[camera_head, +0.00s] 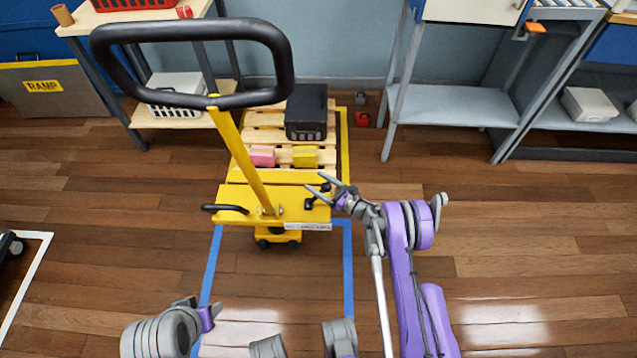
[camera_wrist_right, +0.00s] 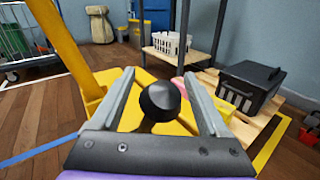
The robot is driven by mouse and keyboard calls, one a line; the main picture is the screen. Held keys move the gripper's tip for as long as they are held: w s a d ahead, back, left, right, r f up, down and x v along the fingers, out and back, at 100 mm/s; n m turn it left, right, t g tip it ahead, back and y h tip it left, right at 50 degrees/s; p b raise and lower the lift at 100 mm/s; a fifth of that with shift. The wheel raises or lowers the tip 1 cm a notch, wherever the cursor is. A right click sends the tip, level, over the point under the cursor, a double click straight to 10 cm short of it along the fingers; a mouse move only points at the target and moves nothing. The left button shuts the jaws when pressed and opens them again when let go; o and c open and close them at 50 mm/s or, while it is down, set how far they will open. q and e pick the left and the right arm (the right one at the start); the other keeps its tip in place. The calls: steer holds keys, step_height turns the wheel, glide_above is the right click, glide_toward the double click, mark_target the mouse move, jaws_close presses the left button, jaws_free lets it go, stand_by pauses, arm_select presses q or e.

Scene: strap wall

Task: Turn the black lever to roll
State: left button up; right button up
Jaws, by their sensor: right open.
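A yellow pallet truck (camera_head: 262,203) stands mid-floor with a yellow post and a large black loop handle (camera_head: 190,28). The small black lever (camera_head: 325,187) rises from the right of its yellow plate, and its round knob (camera_wrist_right: 160,101) shows large in the right wrist view. My right gripper (camera_head: 314,182) is open, with its fingers on either side of the knob; the wrist view shows gaps between knob and fingers (camera_wrist_right: 165,95). A white label (camera_head: 307,227) below the lever is too small to read. Parts of my left arm show at the bottom, without clear fingertips.
A wooden pallet (camera_head: 260,125) carries a black crate (camera_head: 306,112), a pink block (camera_head: 262,156) and a yellow block (camera_head: 305,156). A side black handle (camera_head: 225,209) sits left of the post. Shelves stand behind. Floor right of the truck is clear.

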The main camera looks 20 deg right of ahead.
jaws_close()
stand_by(1.3)
